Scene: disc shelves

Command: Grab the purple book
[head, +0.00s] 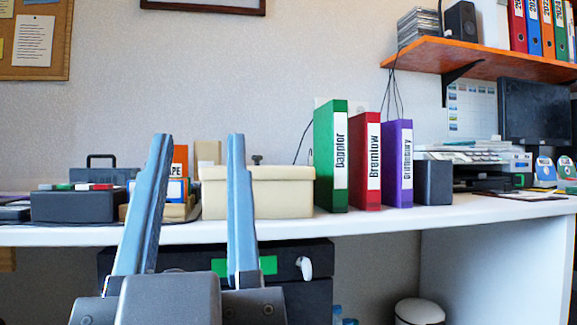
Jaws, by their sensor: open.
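The purple book (399,163) stands upright on the white desk, its spine label facing me. It is the rightmost of three upright books, with a red book (367,161) on its left and a taller green book (331,156) left of that. A dark grey box (433,183) stands close on its right. My gripper (199,140) is open and empty, fingers pointing up, in front of the desk's left part. It is well to the left of the purple book and does not touch it.
A cream box (257,192) and a dark box (79,204) stand on the white desk (290,228) behind my fingers. A printer (472,160) and monitor (535,112) are at the right. An orange shelf (478,58) hangs above. The desk strip before the books is clear.

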